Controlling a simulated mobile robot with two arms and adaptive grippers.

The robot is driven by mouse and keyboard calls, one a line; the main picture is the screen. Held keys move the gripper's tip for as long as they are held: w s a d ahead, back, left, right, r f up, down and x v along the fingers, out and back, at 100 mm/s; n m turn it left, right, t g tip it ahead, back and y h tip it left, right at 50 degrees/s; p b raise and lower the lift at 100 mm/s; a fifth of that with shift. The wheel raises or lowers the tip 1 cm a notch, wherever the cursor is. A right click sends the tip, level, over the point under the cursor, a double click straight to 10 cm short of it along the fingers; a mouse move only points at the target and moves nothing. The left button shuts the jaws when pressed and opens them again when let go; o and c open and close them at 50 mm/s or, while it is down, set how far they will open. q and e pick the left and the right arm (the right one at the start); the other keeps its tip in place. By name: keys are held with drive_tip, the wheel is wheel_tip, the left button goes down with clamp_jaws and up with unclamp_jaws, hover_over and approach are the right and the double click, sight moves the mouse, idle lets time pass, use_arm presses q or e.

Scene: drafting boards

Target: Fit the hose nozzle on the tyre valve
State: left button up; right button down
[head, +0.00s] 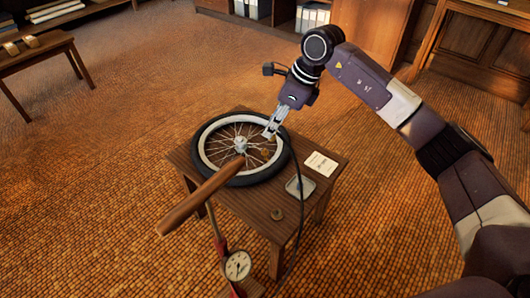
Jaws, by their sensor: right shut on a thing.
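A spoked wheel with a black tyre (206,163) lies flat on a small wooden table (250,208). My right gripper (269,135) reaches down over the wheel's far right part. It is shut on the hose nozzle, which is small and mostly hidden by the fingers. The black hose (298,205) runs from near the gripper over the tyre and down past the table's front. A small brass-coloured piece shows just below the fingertips, but I cannot tell if it is the tyre valve or part of the nozzle. Whether nozzle and valve touch is unclear. My left gripper is out of view.
A pump with a wooden handle (203,198) and a round gauge (237,265) stands before the table, its handle overlapping the wheel. A metal tray (308,190), a white card (321,164) and a small round brass piece (277,214) lie on the table. Open floor surrounds it.

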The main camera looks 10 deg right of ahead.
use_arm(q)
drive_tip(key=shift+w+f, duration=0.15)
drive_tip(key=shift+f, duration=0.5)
use_arm(e)
drive_tip(key=w, duration=1)
drive_tip(key=shift+w+d, duration=0.25)
drive_tip(key=shift+w, duration=0.1)
